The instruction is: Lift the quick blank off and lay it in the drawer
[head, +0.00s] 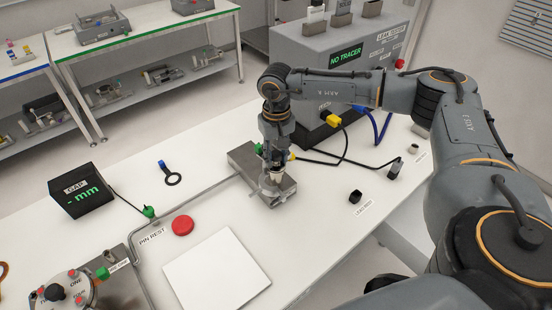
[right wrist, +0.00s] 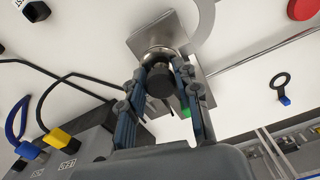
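My right gripper (head: 272,178) points down over a metal block (head: 243,157) on the white table. In the right wrist view a round dark knob-like part, seemingly the quick blank (right wrist: 160,82), sits over a shiny metal ring on the block. The two fingertips of my right gripper (right wrist: 162,74) stand on either side of it, very close. I cannot tell whether they press on it. In the head view the gripper mostly hides this part. My left gripper is not in view. I cannot make out a drawer.
A white panel (head: 216,272), a red disc (head: 182,226) and a gap readout (head: 81,190) lie left of the block. A small black part (head: 355,197) and cables lie to its right. The leak tester (head: 345,52) stands behind.

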